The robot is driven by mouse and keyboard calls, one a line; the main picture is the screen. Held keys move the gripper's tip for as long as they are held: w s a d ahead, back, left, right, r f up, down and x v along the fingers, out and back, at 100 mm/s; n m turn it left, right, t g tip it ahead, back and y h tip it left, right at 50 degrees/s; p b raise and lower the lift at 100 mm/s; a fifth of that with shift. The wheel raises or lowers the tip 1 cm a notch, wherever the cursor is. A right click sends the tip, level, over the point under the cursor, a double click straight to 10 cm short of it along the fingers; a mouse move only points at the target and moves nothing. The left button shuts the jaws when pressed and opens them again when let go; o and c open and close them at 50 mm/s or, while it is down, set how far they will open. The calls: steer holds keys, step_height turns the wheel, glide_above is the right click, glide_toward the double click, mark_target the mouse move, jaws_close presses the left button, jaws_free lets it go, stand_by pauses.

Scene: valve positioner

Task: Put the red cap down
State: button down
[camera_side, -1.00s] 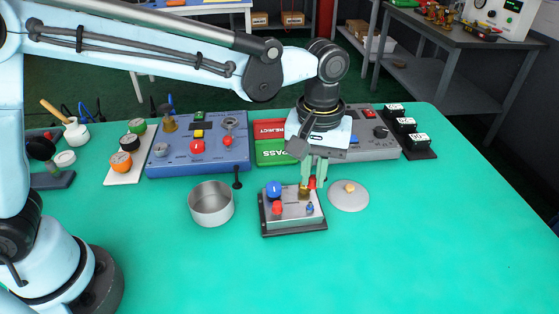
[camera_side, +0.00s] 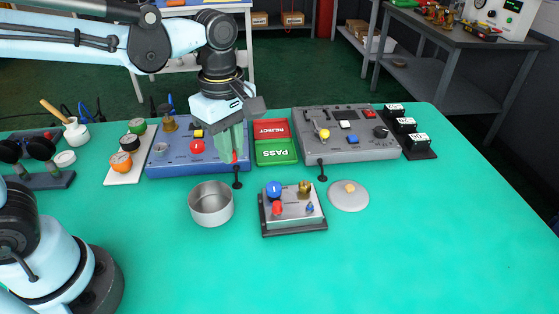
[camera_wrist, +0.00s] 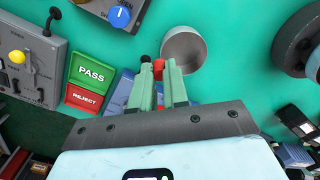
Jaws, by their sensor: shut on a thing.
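My gripper (camera_side: 235,158) is shut on the small red cap (camera_side: 234,157), above the table near the right end of the blue panel. In the wrist view the red cap (camera_wrist: 158,68) shows between the fingertips of my gripper (camera_wrist: 159,76), beside the pot's rim in the picture. The fingers hide most of the cap. The positioner block (camera_side: 290,224) sits on the table, lower right of my gripper, with a blue knob (camera_side: 274,189), a red knob (camera_side: 277,209), a brass fitting (camera_side: 305,188) and a small blue part on top.
An open metal pot (camera_side: 211,207) stands just below my gripper in the side view. Green PASS (camera_side: 276,152) and red REJECT (camera_side: 271,129) trays lie to its right. A grey panel (camera_side: 346,147) and a round lid (camera_side: 348,199) are further right. The front table area is clear.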

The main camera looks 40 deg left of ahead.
steer(key=s+a+n, duration=0.3)
steer(key=a+n, duration=0.1)
steer(key=n, duration=0.1)
glide_above(213, 210)
steer(key=shift+f, duration=5.65)
steer(key=c, duration=1.1)
jaws_free()
steer(key=shift+o, duration=0.2)
